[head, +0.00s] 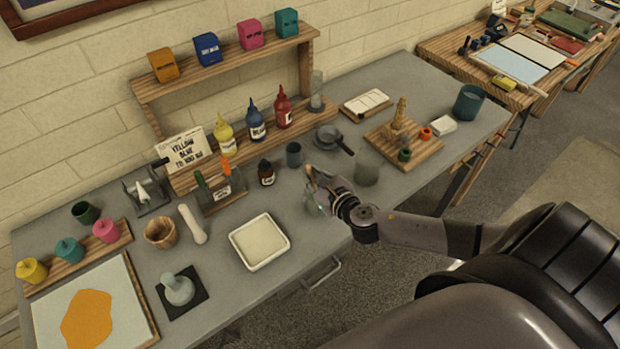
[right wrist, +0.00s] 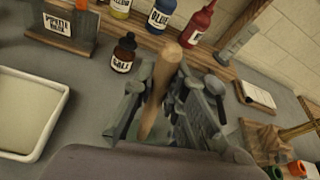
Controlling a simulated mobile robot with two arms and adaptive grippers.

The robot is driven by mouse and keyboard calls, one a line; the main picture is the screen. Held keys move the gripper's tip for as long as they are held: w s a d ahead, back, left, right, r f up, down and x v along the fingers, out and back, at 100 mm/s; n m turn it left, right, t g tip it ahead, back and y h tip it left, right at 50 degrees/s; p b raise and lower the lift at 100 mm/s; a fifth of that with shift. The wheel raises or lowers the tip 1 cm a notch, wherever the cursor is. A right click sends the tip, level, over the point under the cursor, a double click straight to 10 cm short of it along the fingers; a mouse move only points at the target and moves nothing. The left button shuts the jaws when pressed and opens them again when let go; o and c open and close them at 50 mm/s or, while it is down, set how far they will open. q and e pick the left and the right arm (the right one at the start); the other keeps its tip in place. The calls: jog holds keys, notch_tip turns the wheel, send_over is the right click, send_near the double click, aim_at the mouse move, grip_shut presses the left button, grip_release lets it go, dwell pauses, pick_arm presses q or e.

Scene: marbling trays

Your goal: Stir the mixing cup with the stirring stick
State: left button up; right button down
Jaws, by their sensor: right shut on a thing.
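My right gripper (head: 318,186) is over the front middle of the table and shut on the stirring stick, a tan wooden rod. The stick (right wrist: 163,75) stands up between the fingers of my right gripper (right wrist: 165,110) in the right wrist view; its lower end is hidden. A clear, glassy shape (head: 314,207) shows under the gripper, mostly covered; I cannot tell whether it is the mixing cup or whether the stick is inside it. A grey-blue cup (head: 293,154) stands behind the gripper, and a clear grey cup (head: 367,169) stands to its right. My left gripper is out of view.
A small dark labelled bottle (head: 266,172) and a white tray (head: 259,241) are left of the gripper. A dark pan (head: 328,136) lies behind it. Yellow, blue and red bottles (head: 284,107) line the wooden shelf. A wooden board (head: 419,158) with small items is at right.

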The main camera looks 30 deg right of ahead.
jog(key=shift+r, duration=3.5)
